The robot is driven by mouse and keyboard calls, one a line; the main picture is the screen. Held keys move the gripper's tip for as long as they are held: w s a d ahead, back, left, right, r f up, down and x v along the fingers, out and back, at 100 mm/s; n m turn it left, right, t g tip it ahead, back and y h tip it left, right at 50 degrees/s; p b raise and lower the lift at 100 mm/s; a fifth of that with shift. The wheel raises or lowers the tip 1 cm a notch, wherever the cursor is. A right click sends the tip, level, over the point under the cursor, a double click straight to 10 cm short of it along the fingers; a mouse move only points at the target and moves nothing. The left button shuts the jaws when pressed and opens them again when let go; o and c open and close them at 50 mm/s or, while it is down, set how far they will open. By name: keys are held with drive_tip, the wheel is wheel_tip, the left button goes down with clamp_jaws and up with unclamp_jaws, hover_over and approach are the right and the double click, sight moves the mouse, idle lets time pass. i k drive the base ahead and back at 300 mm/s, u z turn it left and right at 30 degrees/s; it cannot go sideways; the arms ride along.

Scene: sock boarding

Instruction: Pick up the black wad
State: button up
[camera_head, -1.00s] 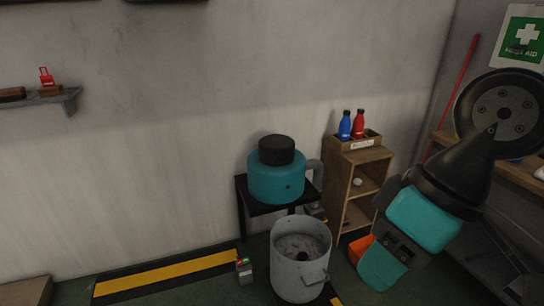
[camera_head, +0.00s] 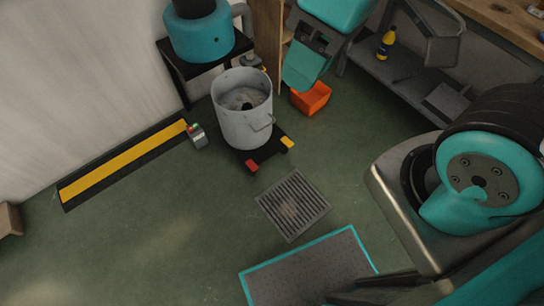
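A small dark lump (camera_head: 247,105) shows inside the grey pot (camera_head: 243,125), on the pale contents. It may be the black wad, but it is too small to be sure. My gripper (camera_head: 300,70) is at the top middle, to the right of the pot and apart from it, with teal and dark parts showing. Its fingertips are not clear, and I cannot tell whether it is open or holds anything.
The pot stands on a dark base with red and yellow corners. A teal vessel (camera_head: 198,38) is on a black stand behind it. An orange bin (camera_head: 311,98) is right of the pot. A floor grate (camera_head: 292,204) and teal-edged mat (camera_head: 310,272) lie in front.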

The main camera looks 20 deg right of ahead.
sight(247, 107)
drive_tip(key=u, duration=0.05)
drive_tip(key=i, duration=1.3)
drive_tip(key=u, duration=0.4)
